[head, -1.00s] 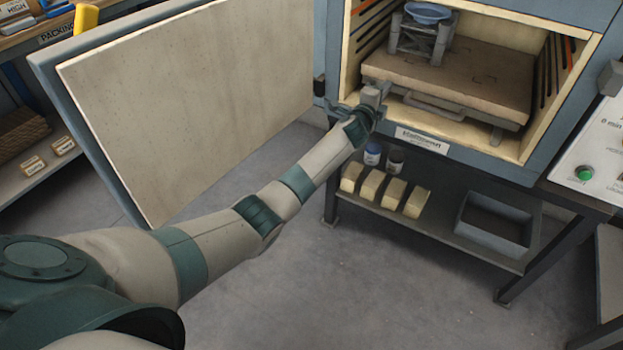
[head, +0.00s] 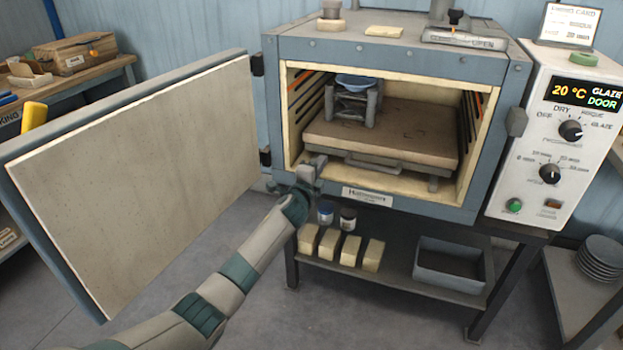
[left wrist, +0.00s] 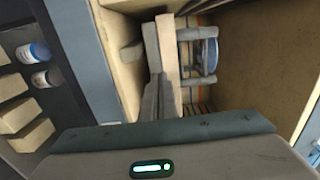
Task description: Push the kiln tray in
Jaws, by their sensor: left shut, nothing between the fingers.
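The kiln tray (head: 415,145), a thick brown slab with a grey front handle (head: 372,161), lies inside the open kiln (head: 480,150). A grey stand (head: 352,104) with a blue bowl (head: 355,81) sits on its back left part. My left gripper (head: 316,168) is shut and empty at the tray's front left corner, left of the handle. I cannot tell whether it touches the tray. In the left wrist view the gripper's fingers (left wrist: 158,98) point toward the tray's edge (left wrist: 167,50), with the bowl (left wrist: 210,55) beyond. My right gripper is not in view.
The kiln door (head: 140,170) stands wide open at left, beside my arm. A control box (head: 555,130) reading 20 °C stands at right. Below the kiln, a shelf holds several pale blocks (head: 350,250), two jars and a grey bin (head: 450,265).

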